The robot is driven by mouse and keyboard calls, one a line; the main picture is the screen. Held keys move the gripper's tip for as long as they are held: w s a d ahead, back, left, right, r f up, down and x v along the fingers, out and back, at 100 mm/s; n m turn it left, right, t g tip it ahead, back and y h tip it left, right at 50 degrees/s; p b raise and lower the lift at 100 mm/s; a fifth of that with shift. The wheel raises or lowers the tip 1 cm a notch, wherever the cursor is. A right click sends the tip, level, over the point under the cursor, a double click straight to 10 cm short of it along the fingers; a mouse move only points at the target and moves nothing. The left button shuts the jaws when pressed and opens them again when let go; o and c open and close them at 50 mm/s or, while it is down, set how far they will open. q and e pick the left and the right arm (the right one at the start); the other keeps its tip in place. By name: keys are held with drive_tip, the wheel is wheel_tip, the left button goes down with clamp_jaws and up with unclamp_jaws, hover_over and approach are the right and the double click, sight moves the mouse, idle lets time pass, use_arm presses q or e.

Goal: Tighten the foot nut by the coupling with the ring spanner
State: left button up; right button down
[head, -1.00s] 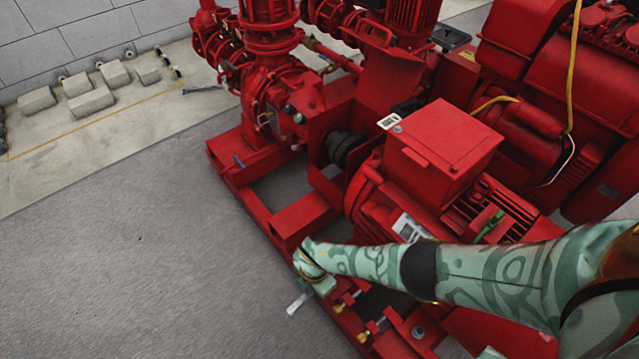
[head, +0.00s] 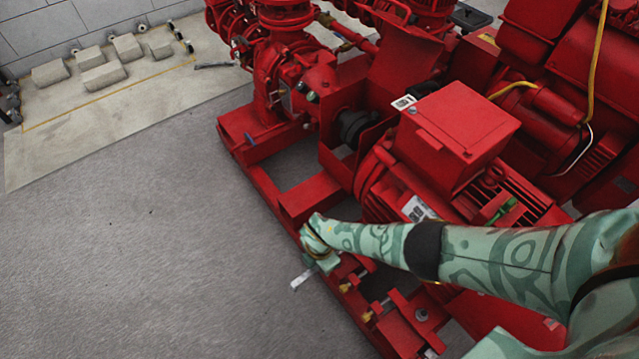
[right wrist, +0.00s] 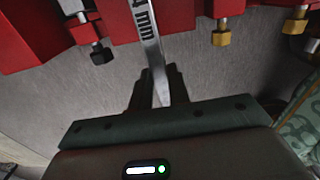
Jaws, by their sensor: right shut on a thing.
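My right gripper (head: 318,262) is low beside the near edge of the red base frame, below the motor. It is shut on the ring spanner (right wrist: 148,35), a flat steel bar marked "mm". In the head view, one spanner end (head: 301,279) sticks out left of the gripper over the grey floor. In the right wrist view, the shaft runs up from the fingers (right wrist: 158,92) and out of the top edge, so its far end is hidden. The black coupling (head: 357,126) lies left of the motor. I cannot tell which fastener is the foot nut. My left gripper is not in view.
Brass-coloured bolts (head: 376,309) stand along the frame edge near the gripper; one shows in the wrist view (right wrist: 222,38), with a black-headed bolt (right wrist: 101,53) left of the spanner. The red motor (head: 455,135) rises beyond my forearm. The grey floor at left is clear.

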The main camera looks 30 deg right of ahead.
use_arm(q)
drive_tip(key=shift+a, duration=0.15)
use_arm(e)
drive_tip(key=shift+s, duration=0.1)
